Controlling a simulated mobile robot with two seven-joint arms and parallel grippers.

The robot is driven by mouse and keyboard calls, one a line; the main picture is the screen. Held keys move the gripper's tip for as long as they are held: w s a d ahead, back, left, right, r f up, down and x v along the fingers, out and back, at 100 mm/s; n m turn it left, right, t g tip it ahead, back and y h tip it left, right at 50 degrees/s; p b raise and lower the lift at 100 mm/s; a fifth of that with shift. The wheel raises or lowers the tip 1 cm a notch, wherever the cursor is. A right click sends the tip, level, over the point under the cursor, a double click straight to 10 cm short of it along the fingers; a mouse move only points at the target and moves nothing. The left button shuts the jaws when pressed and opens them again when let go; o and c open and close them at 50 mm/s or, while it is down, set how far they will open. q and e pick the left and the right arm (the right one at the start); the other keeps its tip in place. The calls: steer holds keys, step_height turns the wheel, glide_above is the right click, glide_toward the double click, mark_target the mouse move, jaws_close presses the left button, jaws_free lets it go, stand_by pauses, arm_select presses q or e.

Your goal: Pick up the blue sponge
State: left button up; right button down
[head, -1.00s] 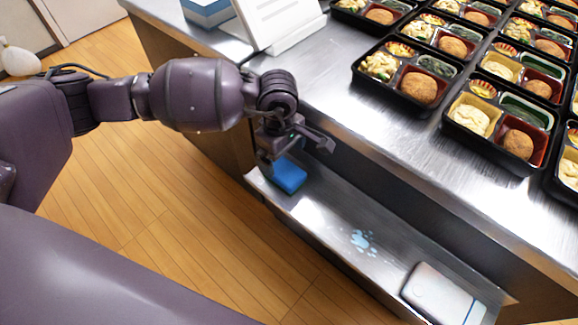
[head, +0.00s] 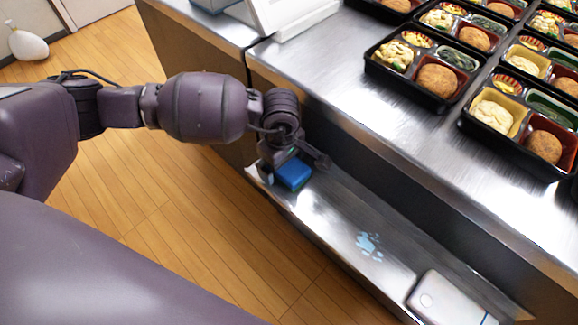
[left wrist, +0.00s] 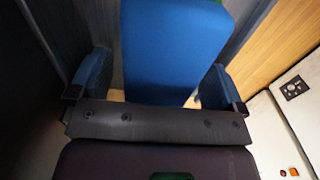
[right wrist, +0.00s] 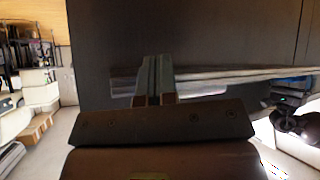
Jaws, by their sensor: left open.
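The blue sponge (head: 293,174) lies at the left end of the low metal shelf below the counter. My left gripper (head: 294,162) is down at the sponge, pointing at it. In the left wrist view the sponge (left wrist: 175,45) stands large between the two spread fingers of my left gripper (left wrist: 153,78), with gaps showing on both sides. The gripper is open. My right gripper (right wrist: 158,82) shows only in the right wrist view, its fingers together and nothing seen between them.
A light-blue spill (head: 368,244) marks the middle of the metal shelf (head: 325,215). A white, flat device (head: 445,300) lies at the shelf's right end. Bento trays (head: 425,75) with food fill the counter above, whose front edge overhangs the shelf.

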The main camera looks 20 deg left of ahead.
arm_select(q)
steer(key=shift+r, duration=0.1)
steer(key=c, duration=1)
arm_select(e)
steer(key=shift+s+d+f, duration=0.1)
steer(key=shift+s+f, duration=0.05)
steer(key=shift+s, duration=0.15)
arm_select(q)
steer(key=shift+r, duration=0.3)
step_height(320, 180, up, 19)
steer(key=p, duration=0.5)
steer(key=shift+r, duration=0.2)
arm_select(e)
steer(key=r, duration=0.1)
steer(key=r+m, duration=0.1)
steer(key=shift+s+d+r, duration=0.25)
steer(key=shift+s+r, duration=0.05)
steer(key=shift+s, duration=0.05)
